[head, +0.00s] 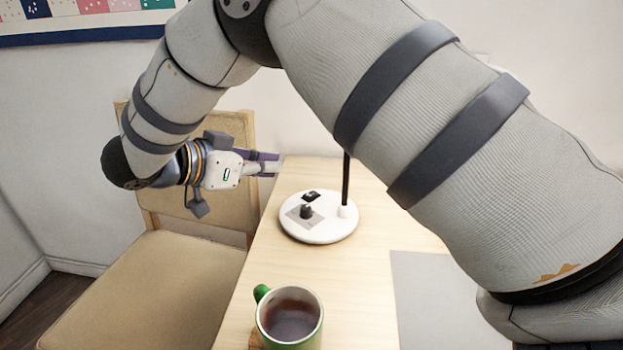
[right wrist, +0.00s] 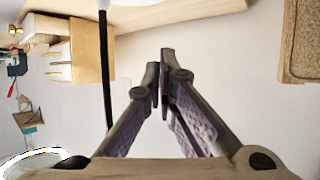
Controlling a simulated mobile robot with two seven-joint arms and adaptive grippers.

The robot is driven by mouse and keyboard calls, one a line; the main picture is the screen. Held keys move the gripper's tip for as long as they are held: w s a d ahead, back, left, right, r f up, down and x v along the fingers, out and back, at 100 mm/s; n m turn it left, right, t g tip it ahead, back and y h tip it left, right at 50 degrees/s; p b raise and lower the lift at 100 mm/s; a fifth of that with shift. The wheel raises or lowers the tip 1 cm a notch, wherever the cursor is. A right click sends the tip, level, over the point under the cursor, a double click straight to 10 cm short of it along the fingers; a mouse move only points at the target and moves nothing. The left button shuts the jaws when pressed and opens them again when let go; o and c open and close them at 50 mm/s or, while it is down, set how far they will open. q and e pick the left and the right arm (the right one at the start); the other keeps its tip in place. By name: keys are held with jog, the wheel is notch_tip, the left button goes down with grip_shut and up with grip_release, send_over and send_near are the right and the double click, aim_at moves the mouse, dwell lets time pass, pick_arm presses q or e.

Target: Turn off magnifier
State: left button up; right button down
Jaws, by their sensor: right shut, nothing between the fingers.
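The magnifier's round white base (head: 332,232) stands on the wooden table in the head view. It carries a dark knob (head: 306,212) on a grey plate and a small black rocker-like switch (head: 311,196) behind it. A thin black pole (head: 346,180) rises from the base's right side; my arm hides its upper part. My right gripper (head: 268,163) is shut and empty, above and left of the base, apart from the knob and switch. Its closed fingertips (right wrist: 164,62) also show in the right wrist view, with a black pole (right wrist: 105,75) to their left. My left gripper is out of view.
A green mug (head: 290,317) of dark liquid stands at the near table edge. A grey sheet (head: 422,290) lies on the right. A beige chair (head: 165,285) stands left of the table (head: 355,275). My right arm spans the upper head view.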

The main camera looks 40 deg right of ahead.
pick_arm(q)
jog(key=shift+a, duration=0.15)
pick_arm(e)
jog(key=shift+a, duration=0.2)
send_over(311, 195)
jog(key=a, duration=0.2)
notch_tip(311, 195, down, 4)
jog(key=shift+d+f, duration=0.1)
jog(key=f, duration=0.3)
jog(key=shift+w+a, duration=0.1)
jog(key=shift+a, duration=0.25)
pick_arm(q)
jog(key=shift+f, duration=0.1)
pick_arm(e)
jog(key=shift+a+f, duration=0.1)
jog(key=shift+f, duration=0.35)
